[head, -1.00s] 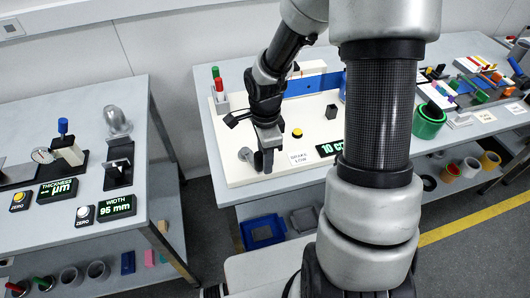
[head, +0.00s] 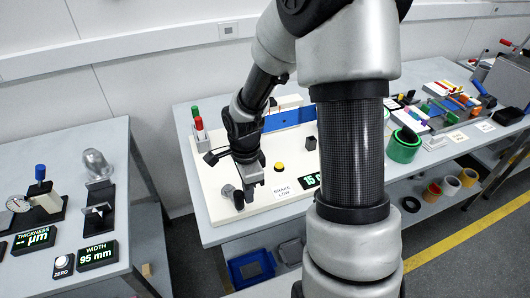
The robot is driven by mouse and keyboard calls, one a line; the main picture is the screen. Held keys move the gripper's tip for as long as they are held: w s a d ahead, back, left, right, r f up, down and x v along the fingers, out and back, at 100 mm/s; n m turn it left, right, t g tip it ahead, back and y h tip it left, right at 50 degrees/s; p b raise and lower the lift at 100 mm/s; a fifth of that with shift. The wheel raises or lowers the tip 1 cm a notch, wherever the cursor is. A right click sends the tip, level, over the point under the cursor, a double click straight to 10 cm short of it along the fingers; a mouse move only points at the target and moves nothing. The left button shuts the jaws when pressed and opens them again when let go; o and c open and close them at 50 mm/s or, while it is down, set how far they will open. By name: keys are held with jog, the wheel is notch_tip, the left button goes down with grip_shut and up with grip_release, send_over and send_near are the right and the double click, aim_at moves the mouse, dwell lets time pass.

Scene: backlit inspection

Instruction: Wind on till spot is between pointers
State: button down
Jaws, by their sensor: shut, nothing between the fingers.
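My gripper (head: 249,196) is shut and empty, pointing down at the front left of a white board (head: 212,178) on the middle bench. A grey round knob or crank (head: 228,191) is just left of the fingers, with a dark piece beside it; I cannot tell whether the fingers touch it. A blue strip (head: 290,118) runs along the back of the board, partly behind my arm. A display (head: 309,181) reads about 15, its right end hidden by my arm. I cannot make out the spot or the pointers.
A yellow button (head: 279,167) and a label reading "BRAKE LOW" (head: 288,190) are right of my gripper. Red and green markers (head: 200,130) stand at the board's back left. A gauge bench (head: 60,205) stands left.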

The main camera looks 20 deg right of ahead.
jog(key=shift+a, duration=0.1)
jog(key=shift+a+f+b, duration=0.1)
jog(key=shift+a+b, duration=0.3)
jog(key=shift+a, duration=0.25)
jog(key=shift+a+b, duration=0.4)
jog(key=shift+a, duration=0.25)
